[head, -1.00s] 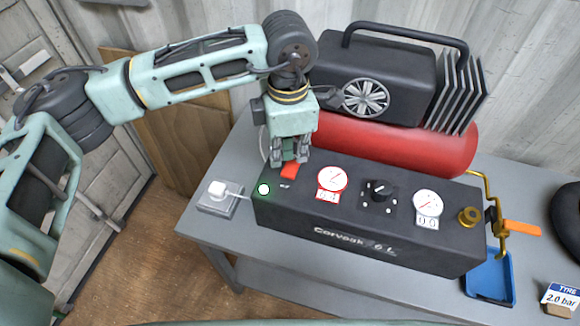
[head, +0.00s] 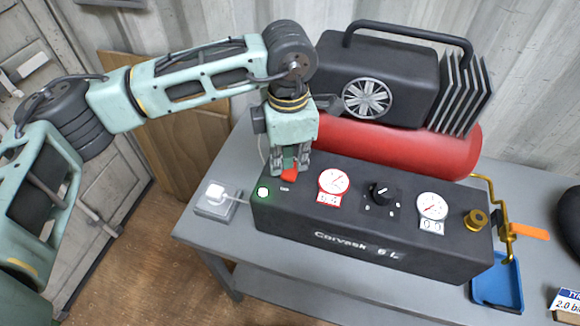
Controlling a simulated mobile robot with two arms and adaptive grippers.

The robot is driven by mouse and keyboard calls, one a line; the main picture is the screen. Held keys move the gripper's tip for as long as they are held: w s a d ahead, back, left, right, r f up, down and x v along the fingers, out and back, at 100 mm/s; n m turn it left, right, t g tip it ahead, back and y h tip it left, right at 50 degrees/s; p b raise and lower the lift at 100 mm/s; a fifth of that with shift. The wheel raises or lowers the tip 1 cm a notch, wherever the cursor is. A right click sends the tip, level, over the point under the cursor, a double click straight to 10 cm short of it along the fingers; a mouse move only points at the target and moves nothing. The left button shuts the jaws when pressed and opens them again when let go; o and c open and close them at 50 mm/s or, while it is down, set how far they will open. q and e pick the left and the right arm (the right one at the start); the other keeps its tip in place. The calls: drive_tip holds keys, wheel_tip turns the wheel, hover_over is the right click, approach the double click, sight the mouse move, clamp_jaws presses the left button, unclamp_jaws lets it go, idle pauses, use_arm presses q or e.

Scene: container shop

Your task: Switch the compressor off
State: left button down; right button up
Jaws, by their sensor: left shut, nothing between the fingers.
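The compressor stands on the grey workbench, with a black control box (head: 350,240) in front, a red tank (head: 400,148) and a black motor housing (head: 385,75) behind. A red switch (head: 290,172) sits at the box's left end, partly hidden by my left gripper. My left gripper (head: 289,174) points down over it, shut and empty, its fingertips at the switch; whether they touch it I cannot tell. A round green-rimmed lamp (head: 263,192) beside the switch looks lit. My right gripper is not in view.
The top bears a red gauge (head: 333,181), a black knob (head: 379,193), a white gauge (head: 432,207) and a brass fitting (head: 475,220). An orange-handled valve (head: 528,231) and blue tray (head: 498,282) are right. A small grey box (head: 217,202) sits left.

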sight(289, 175)
use_arm(q)
drive_tip(key=shift+f+b, duration=1.15)
drive_tip(key=shift+b, duration=0.05)
idle(1.0)
drive_tip(key=shift+r, duration=0.15)
drive_tip(key=shift+r+p, duration=1.3)
drive_tip(key=shift+r, duration=2.1)
